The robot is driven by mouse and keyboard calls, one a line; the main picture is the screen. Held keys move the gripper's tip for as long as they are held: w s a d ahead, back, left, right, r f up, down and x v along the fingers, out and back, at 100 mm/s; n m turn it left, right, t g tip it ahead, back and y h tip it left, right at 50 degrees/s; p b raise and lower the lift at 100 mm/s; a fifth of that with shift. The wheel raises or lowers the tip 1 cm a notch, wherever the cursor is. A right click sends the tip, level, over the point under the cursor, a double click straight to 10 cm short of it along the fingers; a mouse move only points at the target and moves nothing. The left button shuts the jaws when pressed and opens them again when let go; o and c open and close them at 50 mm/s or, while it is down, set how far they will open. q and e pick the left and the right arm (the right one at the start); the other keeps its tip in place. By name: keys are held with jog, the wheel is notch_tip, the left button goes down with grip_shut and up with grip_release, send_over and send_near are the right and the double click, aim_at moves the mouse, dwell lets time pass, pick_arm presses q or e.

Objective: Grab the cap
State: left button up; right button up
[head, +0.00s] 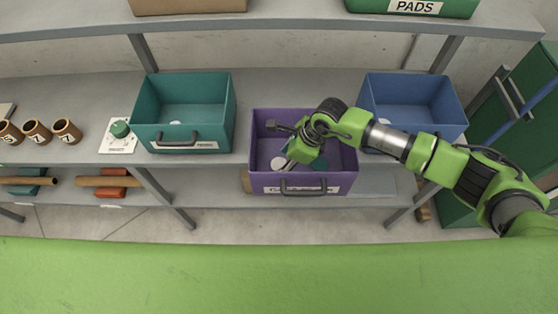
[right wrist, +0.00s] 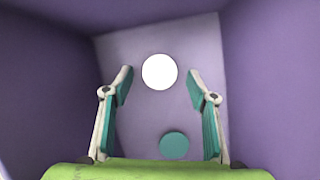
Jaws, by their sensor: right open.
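The purple bin (head: 330,183) stands pulled forward on the shelf, with a dark handle and a label on its front. Inside it, in the right wrist view, lie a round white cap (right wrist: 160,72) and a round teal cap (right wrist: 174,145) on the floor. The white cap also shows in the head view (head: 277,163). My right gripper (head: 301,155) reaches down into the bin. In the wrist view its fingers (right wrist: 160,84) are open and empty, with the white cap framed between the tips. The teal cap is nearer the palm side. My left gripper is not in view.
A teal bin (head: 152,141) stands left of the purple bin and a blue bin (head: 448,120) right of it. The purple walls are close around my fingers. Several brown numbered cups (head: 37,132) stand at the far left. A shelf (head: 290,23) runs above.

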jog(key=shift+a+f, duration=0.1)
jog(key=shift+f, duration=0.15)
jog(key=c, duration=0.8)
